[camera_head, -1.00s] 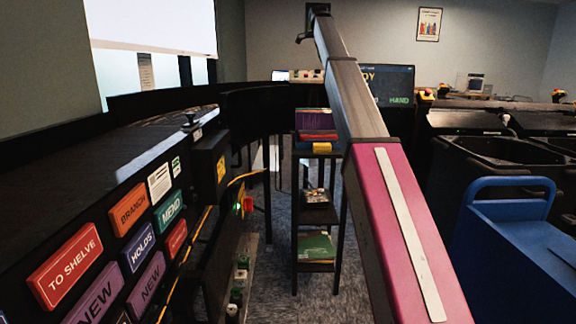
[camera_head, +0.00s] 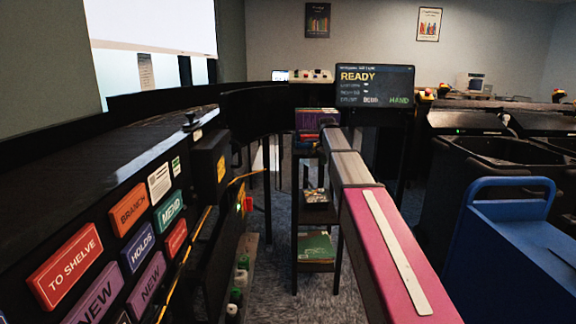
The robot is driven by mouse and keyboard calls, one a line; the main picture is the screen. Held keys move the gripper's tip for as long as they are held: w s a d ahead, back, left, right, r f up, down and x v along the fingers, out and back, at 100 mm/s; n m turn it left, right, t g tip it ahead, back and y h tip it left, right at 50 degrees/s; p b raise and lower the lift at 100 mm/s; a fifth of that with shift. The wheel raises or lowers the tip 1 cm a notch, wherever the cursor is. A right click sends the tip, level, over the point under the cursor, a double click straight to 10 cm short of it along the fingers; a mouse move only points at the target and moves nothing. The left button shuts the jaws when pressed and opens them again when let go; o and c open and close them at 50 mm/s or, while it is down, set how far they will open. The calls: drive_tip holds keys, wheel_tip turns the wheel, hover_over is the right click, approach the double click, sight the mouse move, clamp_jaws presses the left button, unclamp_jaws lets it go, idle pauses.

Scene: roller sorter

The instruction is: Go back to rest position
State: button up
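My arm reaches forward from the lower right, with a magenta link nearest me and grey links beyond it. It is now low and nearly level, and its far end lies in front of the shelf rack (camera_head: 296,225). My gripper cannot be made out at that far end; the arm's own links appear to hide it. Nothing held can be seen.
The curved black sorter (camera_head: 120,160) with coloured labels fills the left. Books (camera_head: 314,118) lie on the rack's top shelf. A screen (camera_head: 375,88) reading READY stands behind. Black bins (camera_head: 520,150) and a blue cart (camera_head: 510,240) stand at right. Grey carpet is open between.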

drive_tip(key=s+f+n+g, duration=0.1)
drive_tip(key=s+f+n, duration=0.3)
drive_tip(key=s+f, duration=1.2)
drive_tip(key=s+d+f+n+g+y, duration=0.1)
drive_tip(key=s+f+n, duration=0.4)
drive_tip(key=s+f, duration=1)
drive_tip(key=s, duration=0.8)
drive_tip(key=shift+d+f+n, duration=0.15)
drive_tip(key=shift+f+n, duration=0.15)
drive_tip(key=shift+f, duration=0.1)
